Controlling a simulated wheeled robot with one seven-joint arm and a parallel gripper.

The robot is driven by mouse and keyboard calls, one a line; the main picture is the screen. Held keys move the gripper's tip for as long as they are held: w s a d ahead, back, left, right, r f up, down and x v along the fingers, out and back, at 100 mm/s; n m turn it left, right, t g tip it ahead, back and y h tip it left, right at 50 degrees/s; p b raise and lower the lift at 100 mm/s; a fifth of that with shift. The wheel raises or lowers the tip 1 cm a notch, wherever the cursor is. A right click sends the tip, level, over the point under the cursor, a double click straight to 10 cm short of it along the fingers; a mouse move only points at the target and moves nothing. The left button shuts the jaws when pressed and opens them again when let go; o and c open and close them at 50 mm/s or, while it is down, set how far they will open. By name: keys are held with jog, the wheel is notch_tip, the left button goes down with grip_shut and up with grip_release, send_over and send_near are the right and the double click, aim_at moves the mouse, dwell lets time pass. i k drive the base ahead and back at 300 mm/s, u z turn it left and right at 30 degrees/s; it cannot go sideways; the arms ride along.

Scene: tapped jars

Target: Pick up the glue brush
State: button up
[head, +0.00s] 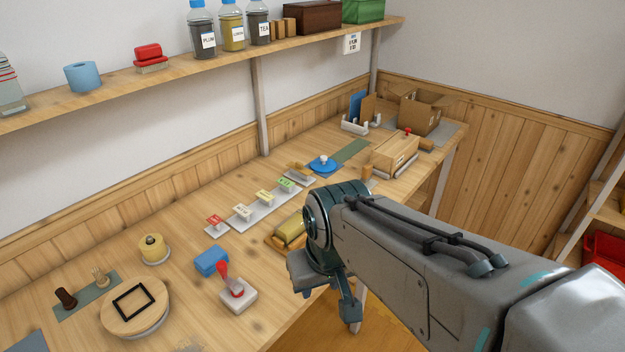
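A red-handled tool (222,273), which looks like the glue brush, stands tilted in a pale square block (240,299) near the front edge of the workbench. Its lower end goes into a red round opening, so its tip is hidden. My gripper (348,308) hangs at the end of my arm, to the right of the brush and apart from it, by the bench's front edge. Only part of its fingers shows below the wrist, and I cannot tell whether they are open or shut.
A blue block (211,261) sits just behind the brush. A round wooden turntable (128,318) with a black frame is left. A yellow roll (154,248) and a row of small labelled stamps (264,197) stand farther back. A yellow-topped wooden piece (289,232) lies near my wrist.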

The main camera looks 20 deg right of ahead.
aim_at(366, 174)
jog(key=z, duration=1.9)
jog(key=i, duration=1.9)
jog(key=u, duration=2.85)
